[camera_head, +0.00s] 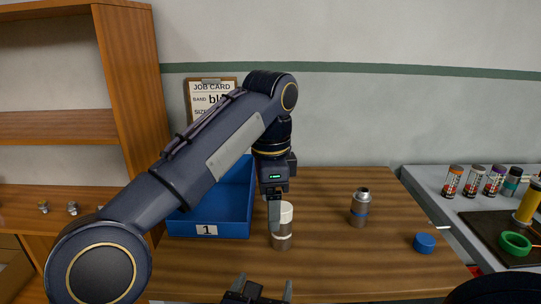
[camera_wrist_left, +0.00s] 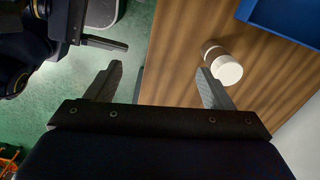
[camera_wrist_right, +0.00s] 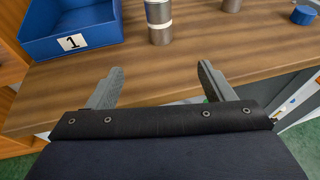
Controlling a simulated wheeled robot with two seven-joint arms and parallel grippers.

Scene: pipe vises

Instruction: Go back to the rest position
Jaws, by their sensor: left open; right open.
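My right gripper (camera_head: 264,287) is low at the bottom of the head view, near the table's front edge. The right wrist view shows the right gripper (camera_wrist_right: 160,80) open and empty, with the cylinder (camera_wrist_right: 158,20) standing beyond it.
A blue bin (camera_head: 240,215) marked 1 stands on the wooden table (camera_head: 330,270). A side bench (camera_head: 430,185) holds several small bottles and a green ring (camera_head: 515,243).

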